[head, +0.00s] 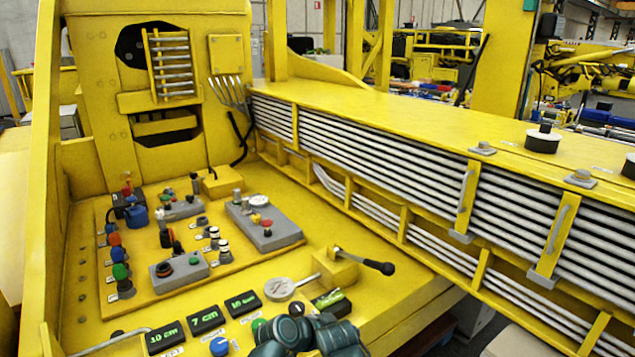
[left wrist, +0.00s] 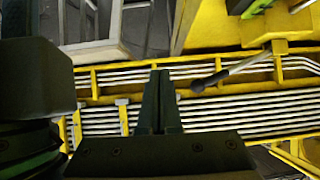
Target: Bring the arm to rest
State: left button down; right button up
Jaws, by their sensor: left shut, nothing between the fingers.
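In the left wrist view, my left gripper (left wrist: 160,76) has its two dark fingers together and empty. A lever with a black handle (left wrist: 208,82) lies to the right of the fingertips, apart from them in the picture. The same lever (head: 376,266) stands on a yellow block at the panel's right edge in the head view. Dark teal parts of my arm (head: 300,338) show at the bottom middle of the head view; the fingers cannot be made out there. The long yellow boom (head: 400,115) with rows of pale hoses runs along the right. My right gripper is not seen.
The yellow control panel (head: 130,285) carries grey button boxes (head: 265,225), coloured switches, a round gauge (head: 279,288) and several green displays (head: 207,319) near my arm. A rack with a fork-like metal piece (head: 228,92) stands behind. A gap separates panel and boom at lower right.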

pick_arm(q)
jog(key=s+a+f+n+g+y, duration=0.2)
jog(key=a+f+n+y, duration=0.15)
jog(key=a, duration=0.45)
jog(key=s+a+f+n+g+y, duration=0.2)
jog(key=a+f+n+y, duration=0.15)
jog(key=a, duration=0.55)
jog(key=s+a+f+n+g+y, duration=0.2)
jog(key=s+a+f+n, duration=0.15)
jog(key=a, duration=0.45)
jog(key=s+d+m+g+y+b, duration=0.1)
jog(key=s+d+m, duration=0.2)
jog(key=d, duration=0.8)
jog(key=shift+s+d+f, duration=0.3)
jog(key=shift+s+f, duration=0.05)
jog(key=shift+s, duration=0.55)
